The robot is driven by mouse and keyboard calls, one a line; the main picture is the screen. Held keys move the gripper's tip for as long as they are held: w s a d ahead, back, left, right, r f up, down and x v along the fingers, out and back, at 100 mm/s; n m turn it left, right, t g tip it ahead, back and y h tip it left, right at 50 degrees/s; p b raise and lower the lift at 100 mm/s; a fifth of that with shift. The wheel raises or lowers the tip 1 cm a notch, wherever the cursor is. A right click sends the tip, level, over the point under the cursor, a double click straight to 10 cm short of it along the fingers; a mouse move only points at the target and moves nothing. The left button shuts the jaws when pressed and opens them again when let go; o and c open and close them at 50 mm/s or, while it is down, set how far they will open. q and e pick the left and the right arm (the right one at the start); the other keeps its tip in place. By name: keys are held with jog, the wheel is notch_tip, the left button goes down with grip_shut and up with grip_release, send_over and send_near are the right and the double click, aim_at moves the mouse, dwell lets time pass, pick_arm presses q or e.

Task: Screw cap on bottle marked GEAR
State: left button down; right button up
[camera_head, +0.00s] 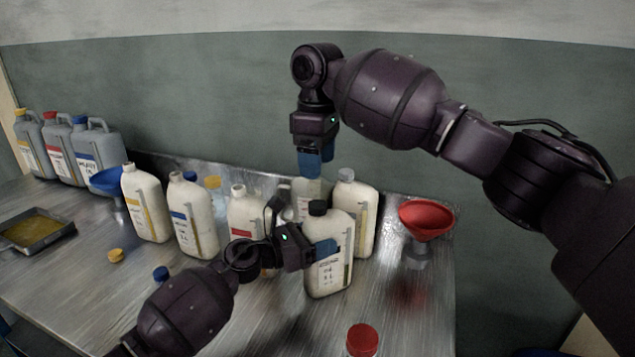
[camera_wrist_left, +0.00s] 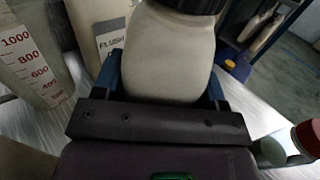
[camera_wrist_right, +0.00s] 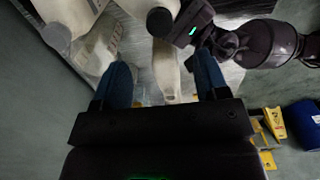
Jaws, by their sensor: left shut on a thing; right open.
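My left gripper (camera_head: 322,250) is shut on a white bottle (camera_head: 329,276) with a black cap (camera_head: 317,208) on its neck. The bottle stands upright; its label is too small to read. In the left wrist view this bottle (camera_wrist_left: 168,55) sits between the blue fingers, under the black cap (camera_wrist_left: 190,4). My right gripper (camera_head: 313,162) is open, pointing down above a translucent container (camera_head: 306,188) behind the held bottle. In the right wrist view a pale narrow part (camera_wrist_right: 167,80) shows between its open fingers, apart from them. No label reading GEAR is legible.
White bottles with yellow (camera_head: 147,210), blue (camera_head: 194,225) and red (camera_head: 243,222) labels stand left; a grey-capped one (camera_head: 361,205) stands behind. A red funnel (camera_head: 426,218) is at right. Loose yellow (camera_head: 116,256) and blue (camera_head: 161,273) caps lie in front. A red cap (camera_head: 362,338) is nearest.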

jog(key=shift+r, duration=1.4)
pick_arm(q)
jog(key=shift+c, duration=0.5)
grip_release()
jog(key=v, duration=1)
jog(key=shift+s+a, duration=0.15)
jog(key=shift+a, duration=0.25)
pick_arm(e)
jog(key=shift+r, duration=0.25)
